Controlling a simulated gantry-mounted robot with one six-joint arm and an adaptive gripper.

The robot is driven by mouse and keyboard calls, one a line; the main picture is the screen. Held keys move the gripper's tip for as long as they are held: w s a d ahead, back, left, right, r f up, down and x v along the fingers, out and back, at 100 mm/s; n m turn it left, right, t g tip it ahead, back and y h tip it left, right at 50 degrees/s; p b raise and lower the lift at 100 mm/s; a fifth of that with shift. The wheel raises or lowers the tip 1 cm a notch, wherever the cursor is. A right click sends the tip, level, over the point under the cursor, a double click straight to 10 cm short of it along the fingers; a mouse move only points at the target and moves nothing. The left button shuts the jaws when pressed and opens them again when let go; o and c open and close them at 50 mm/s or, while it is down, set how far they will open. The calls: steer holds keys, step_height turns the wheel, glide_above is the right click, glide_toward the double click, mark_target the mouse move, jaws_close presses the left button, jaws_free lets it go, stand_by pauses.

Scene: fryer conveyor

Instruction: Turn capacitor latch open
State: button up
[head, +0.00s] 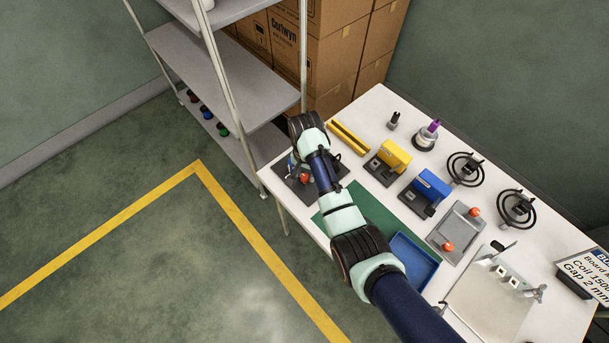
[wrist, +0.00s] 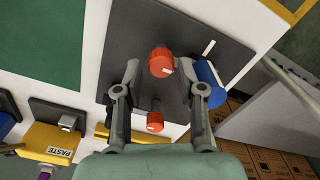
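A dark grey plate (head: 292,188) lies at the table's far left corner and fills the middle of the wrist view (wrist: 135,35). On it are two red knobs with pale marks: an upper knob (wrist: 161,62) and a lower knob (wrist: 155,122). A blue cylinder (wrist: 208,84), perhaps the capacitor, lies right of them. I cannot tell which knob is the capacitor latch. My gripper (wrist: 159,72) is open. Its fingertips stand either side of the upper knob, with visible gaps. In the head view, my arm hides part of the plate and one red knob (head: 304,178) shows.
Yellow bars (head: 348,138), a yellow PASTE unit (head: 393,155) and a blue unit (head: 430,187) stand to the right. A green mat (head: 380,212) and blue tray (head: 415,258) lie nearer. A grey shelf rack (head: 215,75) stands left of the table.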

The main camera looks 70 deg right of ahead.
steer(key=shift+f, duration=0.7)
steer(key=shift+w, duration=0.1)
jaws_close()
steer(key=shift+r+n+p, duration=0.1)
steer(key=shift+n+p, duration=0.2)
steer(key=n+p, duration=0.2)
steer(key=shift+r+n, duration=0.15)
steer(key=shift+n, duration=0.15)
steer(key=n+p, duration=0.2)
steer(key=n, duration=0.3)
steer(key=shift+p, duration=0.3)
steer(key=n+p, duration=0.1)
steer(key=n, duration=0.4)
steer(key=shift+n+p, duration=0.45)
steer(key=shift+n, duration=1.85)
steer(key=shift+f, duration=0.2)
